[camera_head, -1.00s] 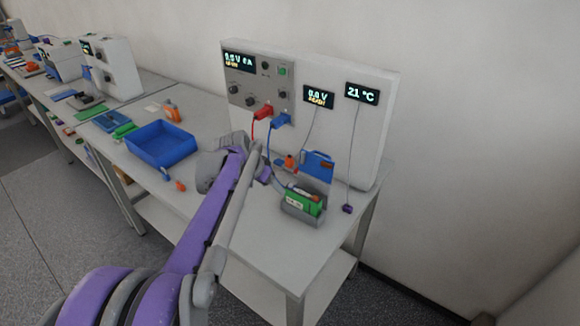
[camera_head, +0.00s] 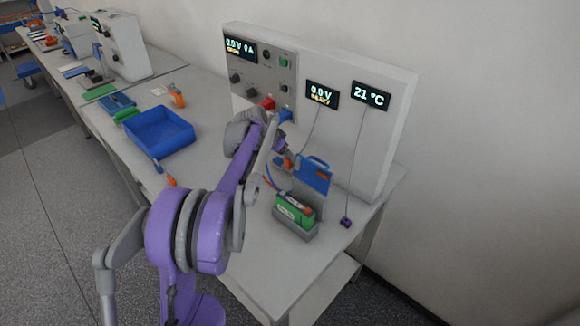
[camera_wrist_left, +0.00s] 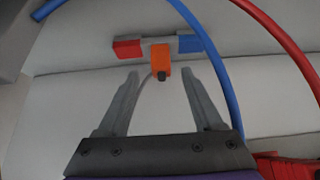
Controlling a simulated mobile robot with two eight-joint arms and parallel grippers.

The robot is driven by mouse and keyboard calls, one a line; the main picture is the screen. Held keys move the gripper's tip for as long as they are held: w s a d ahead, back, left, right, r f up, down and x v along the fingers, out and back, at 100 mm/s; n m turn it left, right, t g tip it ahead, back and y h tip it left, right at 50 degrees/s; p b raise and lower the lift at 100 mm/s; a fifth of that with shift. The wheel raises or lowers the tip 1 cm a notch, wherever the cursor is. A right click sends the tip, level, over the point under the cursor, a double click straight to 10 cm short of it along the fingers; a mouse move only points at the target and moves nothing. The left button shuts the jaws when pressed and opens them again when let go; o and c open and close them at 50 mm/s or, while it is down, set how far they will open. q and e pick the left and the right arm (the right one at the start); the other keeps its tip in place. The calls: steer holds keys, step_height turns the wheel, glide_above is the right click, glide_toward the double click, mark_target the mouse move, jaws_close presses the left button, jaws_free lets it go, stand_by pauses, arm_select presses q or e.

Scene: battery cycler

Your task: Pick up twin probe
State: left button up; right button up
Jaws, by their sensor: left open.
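The twin probe appears to be the small orange piece with a dark tip and a thin cable. In the left wrist view the orange twin probe (camera_wrist_left: 160,56) lies just ahead, in line with the gap between the fingers. A red block (camera_wrist_left: 127,49) and a blue block (camera_wrist_left: 190,44) flank it. My left gripper (camera_wrist_left: 160,66) is open and empty, its fingertips either side of the probe's near end. In the head view my left arm partly hides the orange probe (camera_head: 288,162), and my left fingertips are hard to make out. My right gripper is not in view.
A green battery in a grey cradle (camera_head: 309,235) sits to the right, before a blue handled piece (camera_head: 313,172). The cycler panel (camera_head: 262,72) stands behind. Red and blue leads arch through the wrist view. A blue bin (camera_head: 160,139) is at left.

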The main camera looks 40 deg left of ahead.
arm_select(q)
steer(key=x, duration=0.6)
steer(key=shift+w+a+f, duration=0.1)
steer(key=shift+f, duration=0.1)
jaws_close()
